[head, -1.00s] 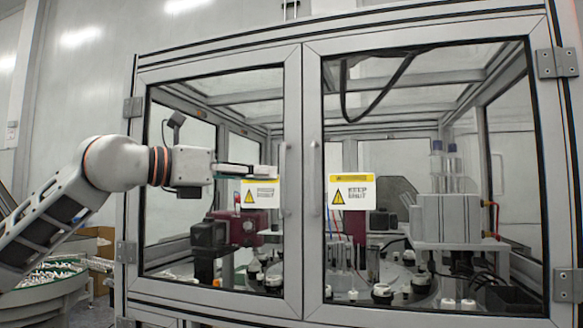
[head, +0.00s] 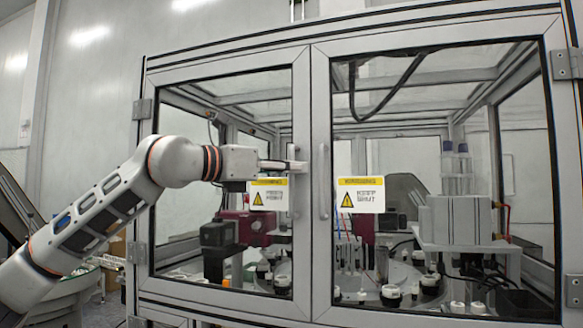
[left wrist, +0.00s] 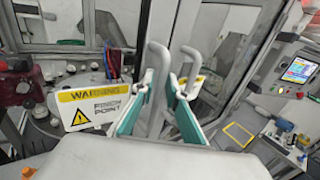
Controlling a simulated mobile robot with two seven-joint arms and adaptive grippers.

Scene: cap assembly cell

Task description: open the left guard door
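The left guard door (head: 302,255) is a grey framed clear panel and looks closed in the head view. In the left wrist view my left gripper (left wrist: 160,108) is open, with teal pads on both fingers. A grey bar handle (left wrist: 155,88) shows between the fingers; contact cannot be told. A second handle (left wrist: 187,65) stands by the right finger; in the head view the right door's handle (head: 324,180) is just right of my fingertips. My right gripper is not in view.
The right guard door (head: 322,270) is closed beside it. Each door bears a yellow and white warning sign, on the left (head: 268,193) and right (head: 361,195). Machinery fills the cabinet behind the panels. A touch screen (left wrist: 299,69) stands at right in the wrist view.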

